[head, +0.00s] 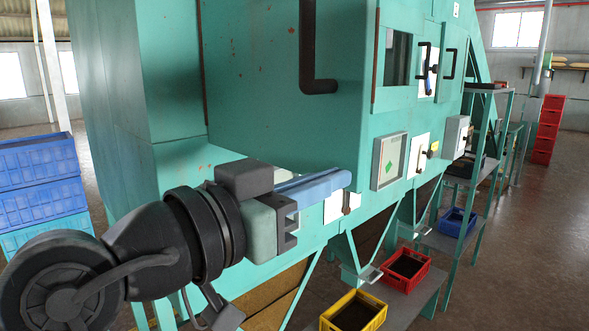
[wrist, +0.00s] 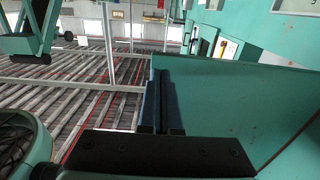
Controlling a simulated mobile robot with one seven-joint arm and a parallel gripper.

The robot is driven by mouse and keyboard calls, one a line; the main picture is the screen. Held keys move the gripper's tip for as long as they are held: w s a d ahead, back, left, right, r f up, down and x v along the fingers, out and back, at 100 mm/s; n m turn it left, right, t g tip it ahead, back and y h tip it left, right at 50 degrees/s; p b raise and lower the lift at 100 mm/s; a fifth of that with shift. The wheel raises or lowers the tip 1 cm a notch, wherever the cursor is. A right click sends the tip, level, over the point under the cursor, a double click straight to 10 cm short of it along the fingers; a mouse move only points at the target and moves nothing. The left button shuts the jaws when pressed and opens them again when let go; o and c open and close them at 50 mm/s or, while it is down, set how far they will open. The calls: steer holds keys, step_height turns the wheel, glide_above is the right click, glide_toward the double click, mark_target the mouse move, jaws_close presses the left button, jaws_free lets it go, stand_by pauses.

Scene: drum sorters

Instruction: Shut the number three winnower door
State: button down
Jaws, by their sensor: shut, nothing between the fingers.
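A large teal door panel (head: 270,95) with rust spots and a black bent handle (head: 312,55) fills the middle of the head view. It appears to stand swung out from the teal winnower (head: 120,80); I cannot tell how far. No number is readable on it. My gripper (head: 344,178) is shut and empty, its blue fingers pointing right at the door's lower edge. In the wrist view the shut fingers (wrist: 162,78) lie beside a broad teal panel (wrist: 235,105), very close; contact cannot be told.
Red (head: 405,268) and yellow (head: 353,312) crates sit low in front. Blue crates (head: 40,175) are stacked at the left. Open floor lies at the right.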

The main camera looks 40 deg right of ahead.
steer(key=shift+d, duration=0.4)
steer(key=shift+d, duration=0.1)
